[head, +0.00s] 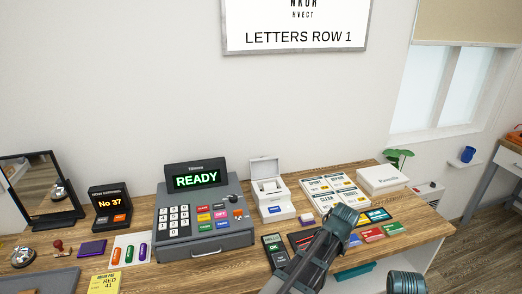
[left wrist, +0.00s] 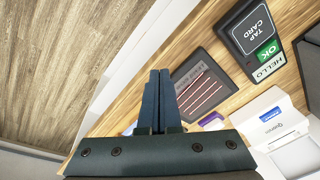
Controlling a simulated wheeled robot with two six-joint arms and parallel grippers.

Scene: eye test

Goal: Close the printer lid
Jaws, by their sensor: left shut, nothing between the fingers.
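The white printer (head: 277,210) stands on the counter just right of the cash register, its lid (head: 265,168) raised upright at the back. A blue label or button is on its front. Part of the printer (left wrist: 290,138) also shows at the lower right of the left wrist view. My left gripper (left wrist: 160,75) is shut and empty, with its two fingers together beside a dark tray near the counter's front edge, apart from the printer. In the head view my left arm crosses the counter front; its fingertips are hard to make out. My right gripper is not in view.
The cash register (head: 203,241) stands left of the printer. A card reader (head: 275,251) and the dark tray (left wrist: 205,85) lie in front. Label cards (head: 335,190) and a white box (head: 383,179) are to the right. A narrow strip of bare wood surrounds the printer.

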